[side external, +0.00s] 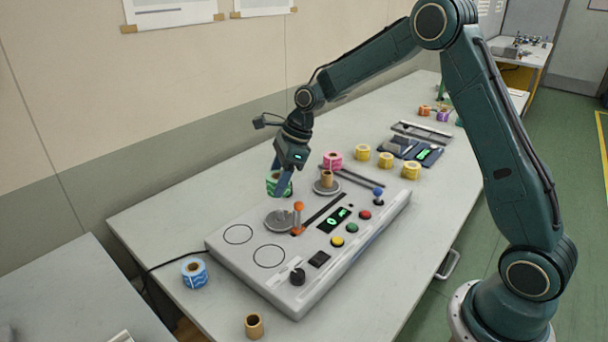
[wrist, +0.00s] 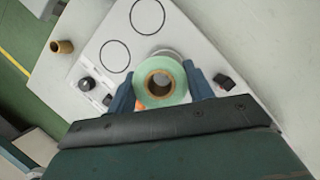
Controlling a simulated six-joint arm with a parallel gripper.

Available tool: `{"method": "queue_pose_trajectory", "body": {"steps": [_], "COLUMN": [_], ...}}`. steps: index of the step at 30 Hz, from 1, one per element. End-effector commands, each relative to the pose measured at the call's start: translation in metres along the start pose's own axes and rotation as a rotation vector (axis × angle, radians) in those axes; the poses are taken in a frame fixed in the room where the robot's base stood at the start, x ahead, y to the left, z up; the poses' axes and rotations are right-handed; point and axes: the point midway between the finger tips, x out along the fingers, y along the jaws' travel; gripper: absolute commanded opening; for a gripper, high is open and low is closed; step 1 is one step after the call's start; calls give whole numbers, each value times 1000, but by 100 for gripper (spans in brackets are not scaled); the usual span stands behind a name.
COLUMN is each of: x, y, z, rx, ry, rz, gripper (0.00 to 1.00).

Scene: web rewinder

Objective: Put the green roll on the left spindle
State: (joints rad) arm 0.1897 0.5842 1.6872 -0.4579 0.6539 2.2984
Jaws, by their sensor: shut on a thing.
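My gripper (side external: 280,186) is shut on the green roll (side external: 271,184) and holds it above the back of the grey console. In the wrist view the roll (wrist: 180,92) sits between the two blue fingers, its brown core facing the camera. The left spindle's grey disc (side external: 278,222) lies below the held roll, a little nearer the camera; the roll is apart from it. The right spindle's disc (side external: 319,189) carries a bare brown core (side external: 327,178).
An orange-knobbed lever (side external: 299,206) stands close beside the left disc, and a blue-knobbed lever (side external: 378,192) farther right. Pink (side external: 332,161) and yellow (side external: 385,160) rolls stand behind the console. A blue roll (side external: 195,273) and loose core (side external: 254,326) stand near the front left.

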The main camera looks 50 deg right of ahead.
Motion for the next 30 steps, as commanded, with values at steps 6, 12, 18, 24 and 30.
{"method": "queue_pose_trajectory", "body": {"steps": [6, 12, 18, 24, 30], "x": [4, 14, 26, 35, 38], "y": [0, 0, 0, 0, 0], "z": [-1, -5, -10, -14, -15], "rx": [0, -1, 0, -1, -1], "ry": [0, 0, 0, 0, 0], "rz": [1, 2, 3, 2, 0], "gripper": [35, 35, 35, 35, 35]}}
